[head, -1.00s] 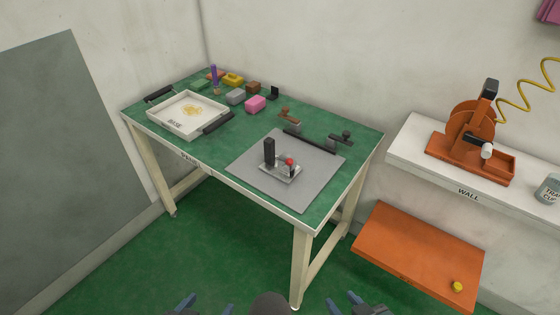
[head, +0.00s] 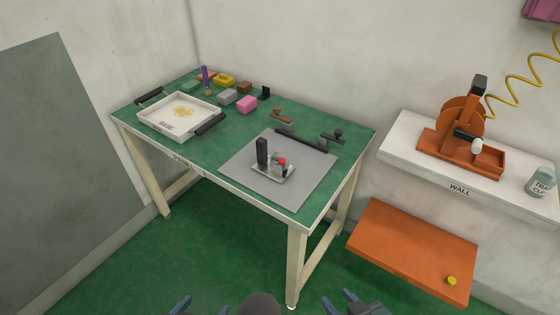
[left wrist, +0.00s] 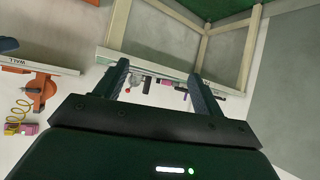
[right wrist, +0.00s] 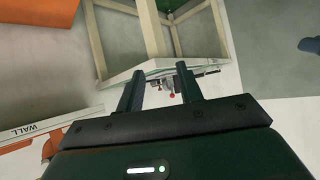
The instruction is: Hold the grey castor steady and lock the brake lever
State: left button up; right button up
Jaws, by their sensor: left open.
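A small metal unit that I take to be the grey castor (head: 271,174) stands on a grey mat (head: 305,190) on the green table. It has a flat light-grey plate, a tall black upright (head: 262,152) and a red knob (head: 281,161). I cannot tell for sure which part is the brake lever. My left gripper (head: 200,309) and right gripper (head: 338,300) are at the bottom edge of the head view, well short of the table. Both are open and empty. The red knob also shows small and far off in the right wrist view (right wrist: 172,95).
A white tray (head: 148,122) with yellowish bits stands at the table's left. Coloured blocks, including a pink one (head: 247,104), and two knobbed levers lie along the back. A wall shelf (head: 400,149) with an orange machine (head: 460,145) and an orange panel (head: 410,250) are right.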

aim_at(282, 161)
jog(key=j+z, duration=0.1)
jog(key=z, duration=0.3)
jog(key=i+j+z, duration=0.1)
jog(key=z, duration=0.35)
jog(key=j+z, duration=0.1)
jog(key=z, duration=0.3)
jog(key=j+z, duration=0.35)
jog(key=j, duration=0.15)
jog(key=j+z, duration=0.4)
jog(key=k+j, duration=0.05)
jog(key=j, duration=0.05)
